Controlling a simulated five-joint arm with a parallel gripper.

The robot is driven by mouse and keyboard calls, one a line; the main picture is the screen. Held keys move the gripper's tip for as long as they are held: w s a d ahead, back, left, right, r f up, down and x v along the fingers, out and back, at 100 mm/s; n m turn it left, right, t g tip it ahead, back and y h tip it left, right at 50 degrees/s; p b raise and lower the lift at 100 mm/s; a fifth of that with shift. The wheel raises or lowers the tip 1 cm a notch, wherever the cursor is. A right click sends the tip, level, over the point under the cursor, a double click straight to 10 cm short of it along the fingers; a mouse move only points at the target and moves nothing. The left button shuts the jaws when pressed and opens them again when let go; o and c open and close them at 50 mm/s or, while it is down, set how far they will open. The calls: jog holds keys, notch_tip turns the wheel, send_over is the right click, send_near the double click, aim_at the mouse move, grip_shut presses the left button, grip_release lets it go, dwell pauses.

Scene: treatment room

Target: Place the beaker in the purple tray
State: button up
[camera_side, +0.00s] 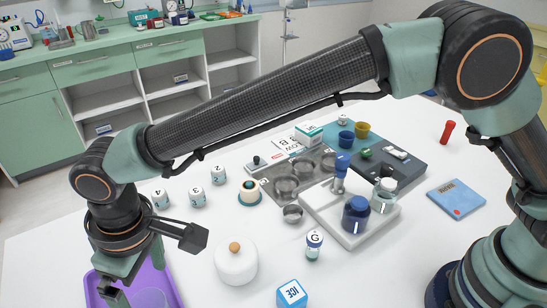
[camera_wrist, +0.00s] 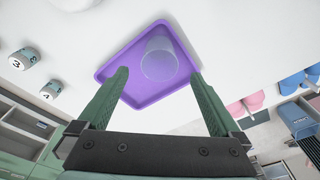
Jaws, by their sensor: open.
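The purple tray (camera_wrist: 135,86) lies on the white table below my gripper in the wrist view. In the side view its edge (camera_side: 172,282) shows at the bottom left, cut off by the frame. The clear beaker (camera_wrist: 160,58) is within the tray's outline, toward its right part. The beaker also shows faintly at the bottom edge of the side view (camera_side: 150,299). My gripper (camera_wrist: 160,75) is open, its two green fingers spread on either side of the beaker's near end, with clear gaps to it. I cannot tell how high the fingertips are above the tray.
A white lidded jar (camera_side: 236,262), a blue ICE box (camera_side: 291,294) and a G-labelled vial (camera_side: 314,246) stand right of the tray. Numbered jars (camera_side: 196,197) stand behind. A white tray (camera_side: 312,208) with bottles is farther right. Bare table lies around the purple tray.

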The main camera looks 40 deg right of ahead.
jog(key=w+d+r+m+t, duration=0.1)
jog(key=w+d+r+m, duration=0.15)
jog(key=d+r, duration=0.65)
jog(key=w+d+r+m+t, duration=0.1)
jog(key=w+d+r, duration=0.35)
jog(key=d, duration=0.75)
jog(key=s+d+m+t, duration=0.1)
jog(key=s+d, duration=0.3)
jog(key=d, duration=0.8)
jog(key=s+d+m+t+h, duration=0.1)
jog(key=s+d+m, duration=0.3)
jog(key=d, duration=0.8)
jog(key=shift+s+d+f+m+t, duration=0.2)
jog(key=shift+s+d+m+t, duration=0.2)
jog(key=shift+s, duration=0.1)
